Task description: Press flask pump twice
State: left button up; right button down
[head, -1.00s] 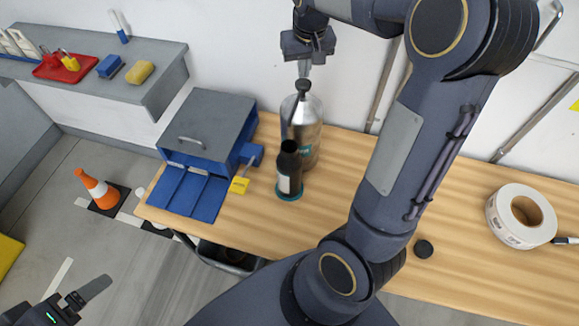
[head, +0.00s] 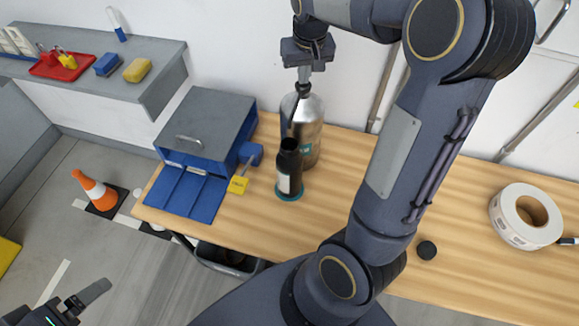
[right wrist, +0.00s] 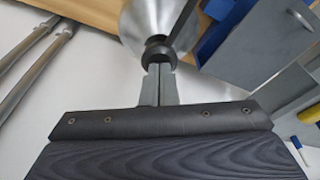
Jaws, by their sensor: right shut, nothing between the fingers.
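The silver pump flask (head: 309,118) stands upright on the wooden bench, its black pump head (head: 303,89) on top. My right gripper (head: 304,75) is shut and empty, pointing down with its fingertips at the pump head. In the right wrist view the shut fingers (right wrist: 159,75) meet the black pump head (right wrist: 157,50) above the silver flask body (right wrist: 148,20); they look in contact or very close. A dark bottle (head: 289,170) stands on a teal round base in front of the flask. My left gripper (head: 88,300) is at the lower left, away from the bench; its finger opening is unclear.
A grey and blue box (head: 207,130) with its blue flap down is left of the flask, with a yellow-tagged blue piece (head: 240,183) beside it. A label roll (head: 525,216) and a black cap (head: 426,250) lie to the right. An orange cone (head: 95,190) stands on the floor.

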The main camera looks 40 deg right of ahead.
jog(key=shift+w+p+v, duration=0.15)
jog(key=shift+p+v, duration=0.55)
jog(key=shift+v, duration=0.05)
jog(key=shift+w+p+v, duration=0.15)
jog(key=shift+p+v, duration=0.5)
jog(key=shift+v, duration=0.1)
jog(key=shift+d, duration=0.1)
jog(key=shift+f, duration=0.15)
jog(key=shift+s+b+x, duration=0.15)
jog(key=shift+b+x, duration=0.45)
jog(key=shift+x, duration=0.05)
jog(key=shift+s+b+x, duration=0.1)
jog(key=shift+b+x, duration=0.45)
jog(key=shift+x, duration=0.15)
jog(key=shift+r+p, duration=0.4)
jog(key=shift+p, duration=0.05)
jog(key=shift+w+p+v, duration=0.2)
jog(key=shift+p+v, duration=0.7)
jog(key=shift+v, duration=0.2)
